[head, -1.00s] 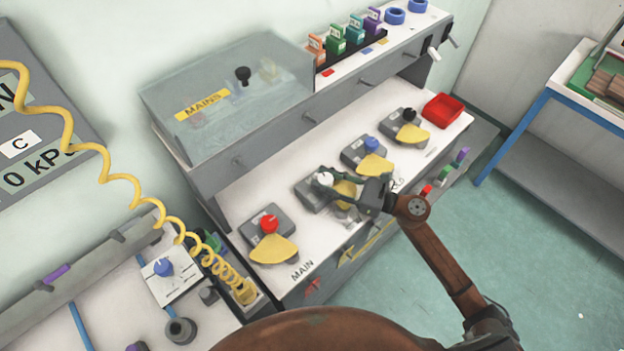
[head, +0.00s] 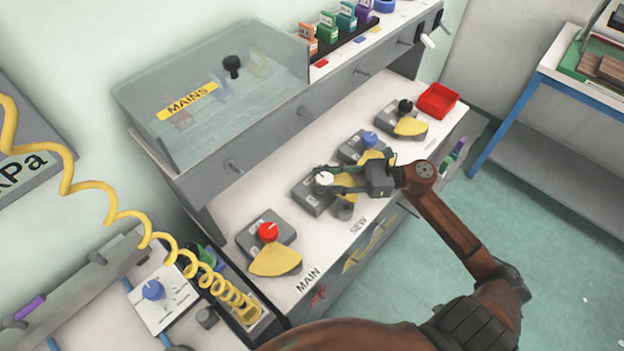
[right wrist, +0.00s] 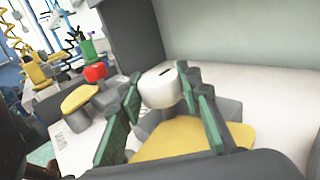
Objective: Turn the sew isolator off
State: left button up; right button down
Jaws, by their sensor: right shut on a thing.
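The sew isolator is a grey box (head: 309,198) with a white round knob (head: 324,179) and a yellow plate, standing behind the SEW label (head: 358,226). My right gripper (head: 326,181) reaches over it from the right and is shut on the white knob. In the right wrist view the white knob (right wrist: 160,88) sits between the two green fingers, with a dark slot mark on its top. The yellow plate (right wrist: 185,138) spreads below the knob. The gripper partly hides the plate in the head view. My left gripper is not in view.
The red-knobbed MAIN isolator (head: 268,232) stands to the left. Blue-knobbed (head: 369,139) and black-knobbed (head: 405,107) isolators stand to the right, by a red tray (head: 438,101). A clear MAINS cover (head: 215,95) is above. The shelf front is mostly clear.

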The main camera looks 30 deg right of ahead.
jog(key=shift+d, duration=0.1)
dwell(0.3)
jog(key=c, duration=1.4)
grip_release()
jog(key=shift+o, duration=0.2)
jog(key=v, duration=1.2)
jog(key=shift+w, duration=0.1)
